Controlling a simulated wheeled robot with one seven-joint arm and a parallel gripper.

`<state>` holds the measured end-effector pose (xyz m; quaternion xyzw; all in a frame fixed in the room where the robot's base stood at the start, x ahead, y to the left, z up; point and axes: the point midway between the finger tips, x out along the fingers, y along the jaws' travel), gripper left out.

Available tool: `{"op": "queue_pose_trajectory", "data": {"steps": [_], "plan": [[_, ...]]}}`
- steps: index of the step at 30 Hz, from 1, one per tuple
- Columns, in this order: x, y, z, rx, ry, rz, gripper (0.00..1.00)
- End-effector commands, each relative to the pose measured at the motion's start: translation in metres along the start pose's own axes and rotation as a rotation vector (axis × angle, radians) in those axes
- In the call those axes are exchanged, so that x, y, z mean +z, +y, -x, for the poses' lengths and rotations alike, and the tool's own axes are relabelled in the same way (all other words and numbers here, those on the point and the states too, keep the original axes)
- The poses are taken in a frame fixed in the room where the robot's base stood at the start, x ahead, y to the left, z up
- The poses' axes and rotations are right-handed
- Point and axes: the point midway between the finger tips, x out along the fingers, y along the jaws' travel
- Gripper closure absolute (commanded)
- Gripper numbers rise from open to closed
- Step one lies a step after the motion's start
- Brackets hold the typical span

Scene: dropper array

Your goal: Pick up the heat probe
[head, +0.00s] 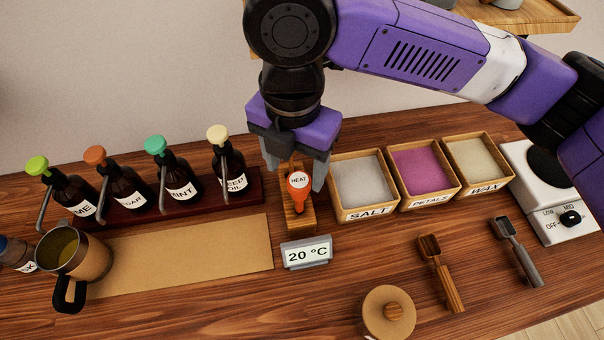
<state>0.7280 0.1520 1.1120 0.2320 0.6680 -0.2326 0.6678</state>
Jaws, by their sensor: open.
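The upper back part of the stand is partly hidden by my gripper.
Dropper bottles (181,176) stand in a rack to the left. Boxes of salt (362,181), petals (422,173) and wax (478,165) stand close on the right. A "20 °C" display (306,253) is just in front. A metal jug (76,257) stands at the left and scoops (440,274) lie at the right.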

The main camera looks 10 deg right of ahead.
Motion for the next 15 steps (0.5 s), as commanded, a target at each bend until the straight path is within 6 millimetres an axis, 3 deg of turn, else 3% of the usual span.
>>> {"op": "queue_pose_trajectory", "data": {"steps": [15], "plan": [[0.002, -0.006, -0.061, -0.001, 0.001, -0.001, 0.37]]}}
